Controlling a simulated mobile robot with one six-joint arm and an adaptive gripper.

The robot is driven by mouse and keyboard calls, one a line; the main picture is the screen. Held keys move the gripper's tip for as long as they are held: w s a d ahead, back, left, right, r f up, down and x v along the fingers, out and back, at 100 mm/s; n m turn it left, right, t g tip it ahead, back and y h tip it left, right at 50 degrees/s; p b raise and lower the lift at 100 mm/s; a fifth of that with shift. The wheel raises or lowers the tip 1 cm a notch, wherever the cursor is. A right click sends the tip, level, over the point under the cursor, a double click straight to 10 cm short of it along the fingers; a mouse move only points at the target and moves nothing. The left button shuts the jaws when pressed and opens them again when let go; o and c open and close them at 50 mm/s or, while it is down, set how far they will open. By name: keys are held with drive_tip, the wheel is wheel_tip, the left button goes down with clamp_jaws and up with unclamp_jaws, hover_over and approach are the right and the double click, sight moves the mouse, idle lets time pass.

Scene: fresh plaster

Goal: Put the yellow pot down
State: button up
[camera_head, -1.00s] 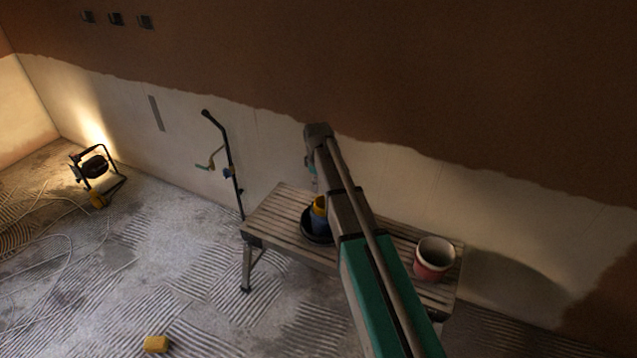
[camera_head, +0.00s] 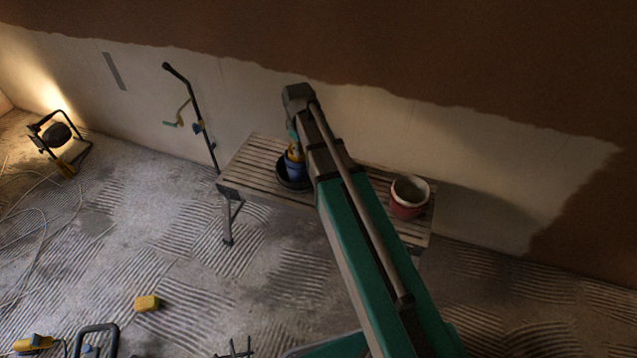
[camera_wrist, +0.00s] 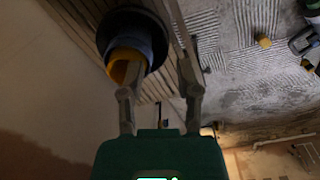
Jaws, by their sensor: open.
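A yellow pot (camera_head: 296,154) shows above a blue vessel (camera_head: 294,168), both at a round black tub (camera_head: 290,183) on the slatted bench. In the wrist view the yellow pot (camera_wrist: 124,64) sits at the blue vessel's near end, with the black tub (camera_wrist: 108,22) around them. I cannot tell whether yellow and blue are one piece or two. My gripper (camera_wrist: 156,75) is open, with one finger close beside the yellow pot and the other apart to its right. In the head view my arm hides most of the gripper.
A red and white bucket (camera_head: 409,198) stands on the right of the bench (camera_head: 245,165). A black stand (camera_head: 190,110) leans at the wall. A work lamp (camera_head: 57,140) with cables and a yellow block (camera_head: 147,303) are on the ridged floor.

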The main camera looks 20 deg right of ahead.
drive_tip(key=s+d+m, duration=0.1)
drive_tip(key=s+m, duration=0.5)
drive_tip(key=s, duration=1)
drive_tip(key=shift+s+d, duration=0.15)
drive_tip(key=shift+s, duration=0.1)
wheel_tip(320, 180, up, 13)
drive_tip(key=p, duration=1.2)
drive_tip(key=shift+f+p, duration=0.2)
drive_tip(key=shift+p, duration=0.1)
